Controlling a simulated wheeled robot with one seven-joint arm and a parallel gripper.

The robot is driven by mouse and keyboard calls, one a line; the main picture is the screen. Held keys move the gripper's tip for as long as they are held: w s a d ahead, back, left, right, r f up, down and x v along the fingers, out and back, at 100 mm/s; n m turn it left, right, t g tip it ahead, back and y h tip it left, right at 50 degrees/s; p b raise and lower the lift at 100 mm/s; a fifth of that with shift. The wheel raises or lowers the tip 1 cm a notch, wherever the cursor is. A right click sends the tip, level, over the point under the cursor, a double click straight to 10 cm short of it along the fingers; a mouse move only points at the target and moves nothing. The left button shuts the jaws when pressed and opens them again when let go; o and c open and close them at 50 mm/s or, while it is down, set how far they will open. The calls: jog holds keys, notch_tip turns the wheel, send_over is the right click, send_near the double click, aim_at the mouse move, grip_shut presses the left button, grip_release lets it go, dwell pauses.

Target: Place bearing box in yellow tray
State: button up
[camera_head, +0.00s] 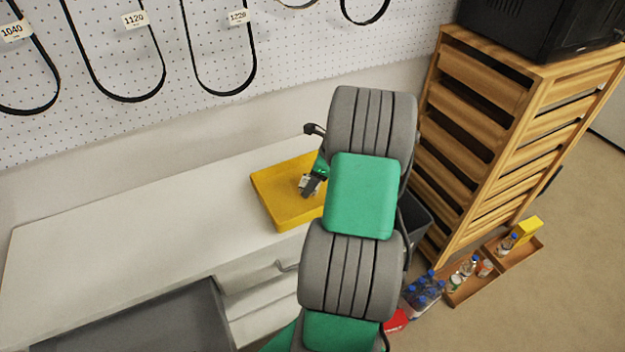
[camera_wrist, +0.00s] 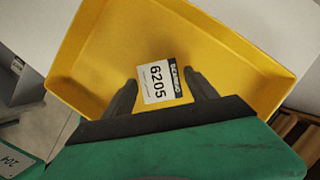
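The yellow tray (camera_head: 277,196) sits on the white worktop, partly hidden by my arm. In the wrist view the tray (camera_wrist: 105,45) fills most of the picture, with its open inside facing the camera. The bearing box (camera_wrist: 160,82) shows a white label reading 6205 with a dark strip. It appears between the two dark fingertips of my gripper (camera_wrist: 161,77), against the tray floor. In the head view my gripper (camera_head: 309,184) is over the tray.
The white worktop (camera_head: 150,225) is clear left of the tray. A grey surface (camera_head: 150,325) is at the lower left. A wooden slatted rack (camera_head: 490,130) stands at the right, with bottles (camera_head: 425,290) on the floor below. Belts hang on the pegboard (camera_head: 280,45) behind.

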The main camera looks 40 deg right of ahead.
jog(key=shift+o, duration=0.3)
jog(key=v, duration=1.2)
jog(key=w+a+r+n+h, duration=0.1)
jog(key=a+r+n, duration=0.1)
jog(key=a+n, duration=0.7)
jog(key=w+a+r+n, duration=0.25)
jog(key=a+n, duration=0.35)
jog(key=a, duration=0.7)
jog(key=s+a+f+n+h, duration=0.1)
jog(key=s+a+n, duration=0.9)
jog(key=n, duration=0.5)
jog(key=shift+a, duration=1.05)
jog(key=shift+f, duration=0.1)
jog(key=shift+c, duration=0.4)
